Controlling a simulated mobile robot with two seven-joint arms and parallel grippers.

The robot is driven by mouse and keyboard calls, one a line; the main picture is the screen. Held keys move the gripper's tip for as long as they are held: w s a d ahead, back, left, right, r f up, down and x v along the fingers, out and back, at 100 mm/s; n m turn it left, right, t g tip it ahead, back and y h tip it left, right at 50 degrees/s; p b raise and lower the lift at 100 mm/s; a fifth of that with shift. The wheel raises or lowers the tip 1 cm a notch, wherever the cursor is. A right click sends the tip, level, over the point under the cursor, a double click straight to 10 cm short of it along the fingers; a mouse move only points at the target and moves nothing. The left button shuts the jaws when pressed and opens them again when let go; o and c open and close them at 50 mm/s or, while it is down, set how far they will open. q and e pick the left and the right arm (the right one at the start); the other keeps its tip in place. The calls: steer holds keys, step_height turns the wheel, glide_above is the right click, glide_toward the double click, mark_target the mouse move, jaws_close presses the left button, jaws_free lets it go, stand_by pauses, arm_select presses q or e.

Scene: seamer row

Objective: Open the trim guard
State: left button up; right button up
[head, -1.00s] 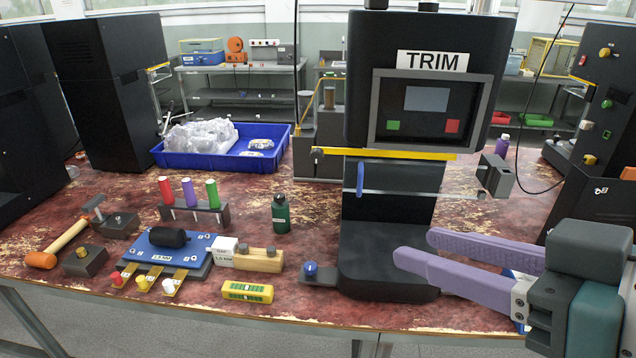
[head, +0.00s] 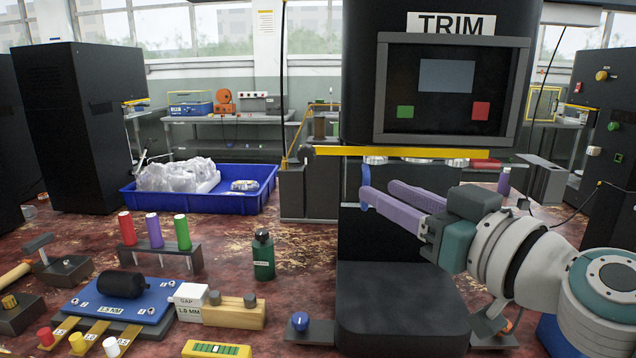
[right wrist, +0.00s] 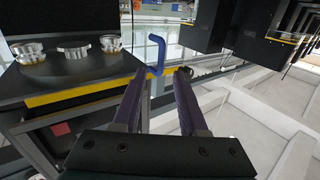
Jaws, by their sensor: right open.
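The trim guard is a clear panel under a yellow bar (head: 420,152) on the front of the black TRIM machine (head: 358,95). The bar is level, and the clear panel is hard to make out. Its blue handle (head: 365,186) hangs at the bar's left part. My right gripper (head: 378,190) is open, its purple fingertips at the handle from the right. In the right wrist view the blue handle (right wrist: 156,50) stands at the mouth of the jaws, nearer the left finger; I cannot tell whether they touch. My left gripper is out of view.
A blue knob (head: 300,321) on a small base stands left of the machine's foot. A green bottle (head: 263,256) and a blue tray (head: 125,200) stand further left. A grey bracket (head: 545,180) is right of the machine. Round metal parts (right wrist: 110,43) show behind the bar.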

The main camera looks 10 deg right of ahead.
steer(key=x, duration=0.3)
steer(key=shift+w+a, duration=0.1)
steer(key=shift+w, duration=0.05)
jaws_close()
stand_by(0.3)
stand_by(1.1)
